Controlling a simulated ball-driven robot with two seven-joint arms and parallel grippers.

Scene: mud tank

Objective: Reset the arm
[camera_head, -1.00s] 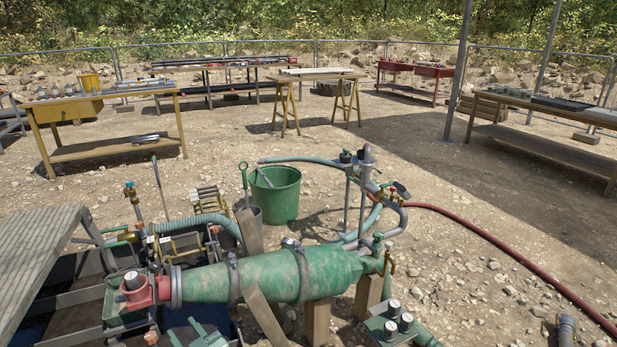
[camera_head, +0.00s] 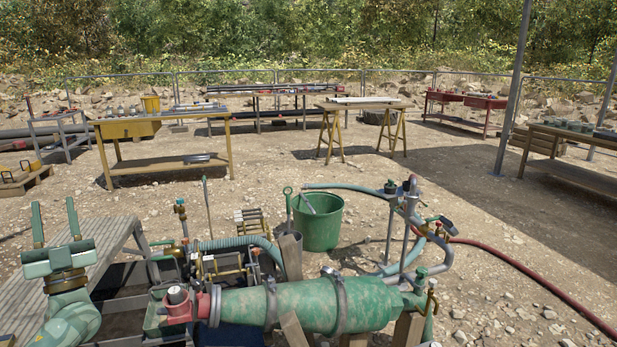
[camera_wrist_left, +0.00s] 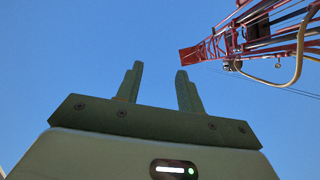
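My left gripper (camera_head: 55,222) is at the left of the head view, raised over the grey ribbed platform, with its two green fingers pointing up. The fingers are apart with nothing between them. In the left wrist view the same gripper (camera_wrist_left: 157,88) points up at clear blue sky, its fingers spread and empty. My right gripper does not show in either view.
A green tapered vessel (camera_head: 310,306) on wooden blocks lies in front, with pipes and valves around it. A grey ribbed platform (camera_head: 108,243) is at left. A green bucket (camera_head: 318,228) stands behind. A red lattice mast (camera_wrist_left: 235,40) rises in the wrist view.

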